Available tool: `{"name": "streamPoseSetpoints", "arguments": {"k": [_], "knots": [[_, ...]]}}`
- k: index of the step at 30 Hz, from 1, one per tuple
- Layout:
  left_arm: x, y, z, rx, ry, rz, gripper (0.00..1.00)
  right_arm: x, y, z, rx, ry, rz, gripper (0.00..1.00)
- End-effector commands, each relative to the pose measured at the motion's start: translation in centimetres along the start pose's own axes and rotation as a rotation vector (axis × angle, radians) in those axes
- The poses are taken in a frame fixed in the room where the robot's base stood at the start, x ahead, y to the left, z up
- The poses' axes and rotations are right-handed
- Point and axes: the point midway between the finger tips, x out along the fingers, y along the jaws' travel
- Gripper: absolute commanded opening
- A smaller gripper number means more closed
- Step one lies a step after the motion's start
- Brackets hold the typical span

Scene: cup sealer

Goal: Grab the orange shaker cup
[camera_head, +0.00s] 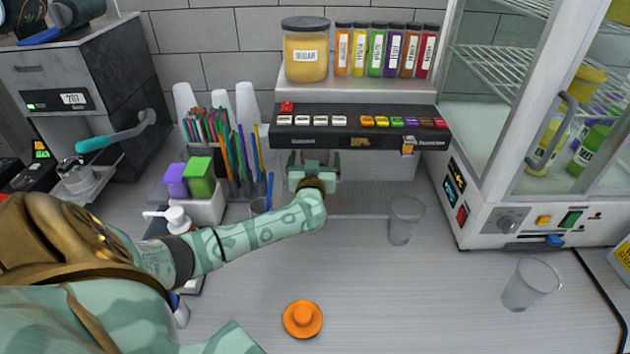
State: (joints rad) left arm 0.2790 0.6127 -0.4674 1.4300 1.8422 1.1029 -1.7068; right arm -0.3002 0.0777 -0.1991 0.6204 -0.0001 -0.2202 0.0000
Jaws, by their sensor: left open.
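An orange round piece (302,319) with a raised knob in its middle sits on the grey counter at the bottom centre. It is seen from above, and I cannot tell whether it is the shaker cup or its lid. No other large orange cup shows on the counter. My left arm reaches in from the left. Its gripper (314,163) is open, with nothing visible between its fingers, just below the front of the dispenser (345,140). It is well behind and above the orange piece in the picture, apart from it. My right gripper is not in view.
A clear cup (404,220) stands right of my left gripper, and another clear cup (529,285) stands further right. A straw holder, purple and green blocks (200,180) and a pump bottle are beside my left arm. A glass-doored cabinet (520,215) is at right. The front-centre counter is mostly clear.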

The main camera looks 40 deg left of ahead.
Motion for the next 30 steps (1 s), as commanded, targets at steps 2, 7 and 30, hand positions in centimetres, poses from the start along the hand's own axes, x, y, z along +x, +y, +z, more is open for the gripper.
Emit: {"name": "streamPoseSetpoints", "arguments": {"k": [2, 7, 30], "knots": [[0.98, -0.03, 0.24, 0.002, 0.0, -0.001, 0.93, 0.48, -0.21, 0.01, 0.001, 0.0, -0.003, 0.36], [1.48, -0.02, 0.13, 0.001, -0.002, 0.0, 0.93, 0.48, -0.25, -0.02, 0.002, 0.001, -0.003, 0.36], [1.44, -0.03, -0.59, 0.0, 0.001, 0.0, 0.09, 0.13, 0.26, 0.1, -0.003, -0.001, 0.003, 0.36]]}}
